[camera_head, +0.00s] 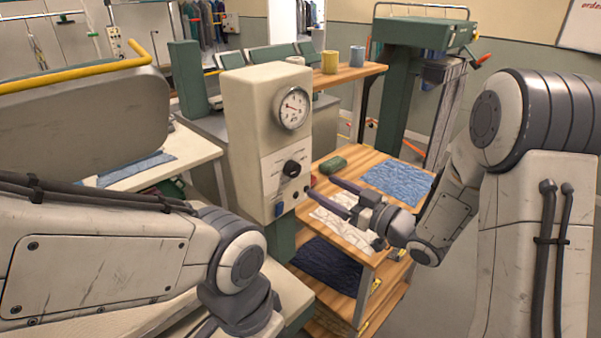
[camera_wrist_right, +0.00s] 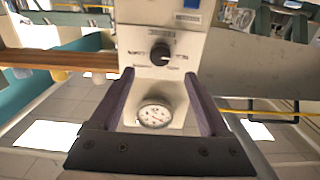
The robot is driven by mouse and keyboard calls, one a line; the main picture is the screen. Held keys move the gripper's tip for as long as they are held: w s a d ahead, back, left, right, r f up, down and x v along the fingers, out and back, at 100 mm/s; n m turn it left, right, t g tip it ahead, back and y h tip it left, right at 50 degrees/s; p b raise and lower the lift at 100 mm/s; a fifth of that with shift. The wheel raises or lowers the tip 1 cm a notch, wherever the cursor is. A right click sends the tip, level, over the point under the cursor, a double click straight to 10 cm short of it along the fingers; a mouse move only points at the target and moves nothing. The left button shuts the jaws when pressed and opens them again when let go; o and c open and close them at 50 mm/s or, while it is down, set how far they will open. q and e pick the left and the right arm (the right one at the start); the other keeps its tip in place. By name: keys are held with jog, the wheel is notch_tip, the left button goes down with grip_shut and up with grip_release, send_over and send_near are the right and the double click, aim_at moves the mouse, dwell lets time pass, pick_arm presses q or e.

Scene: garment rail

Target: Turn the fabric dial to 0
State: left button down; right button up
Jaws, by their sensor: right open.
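The fabric dial is a round black knob (camera_head: 291,168) on the front panel of a cream control box (camera_head: 240,110). A white pressure gauge (camera_head: 291,107) is above it. My right gripper (camera_head: 320,187) is open and empty, its dark fingers pointing at the panel from the right. In the right wrist view, which shows the box upside down, the knob (camera_wrist_right: 160,54) lies just beyond the gap between the fingertips (camera_wrist_right: 159,73). The fingers look apart from it. The knob's markings are too small to read. My left arm comes in at lower left; its gripper is out of view.
Right of the box, a wooden shelf unit (camera_head: 372,262) holds folded cloths, including a blue one (camera_head: 397,178), and a green block (camera_head: 333,165). A green-topped stand (camera_head: 425,32) is behind.

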aim_at(296, 172)
jog(key=p+x, duration=0.2)
jog(key=x, duration=0.5)
jog(key=shift+w+a, duration=0.15)
jog(key=shift+a, duration=0.1)
jog(key=shift+w+a+f, duration=0.1)
jog(key=shift+w+a, duration=0.35)
jog(key=shift+w, duration=0.05)
grip_shut()
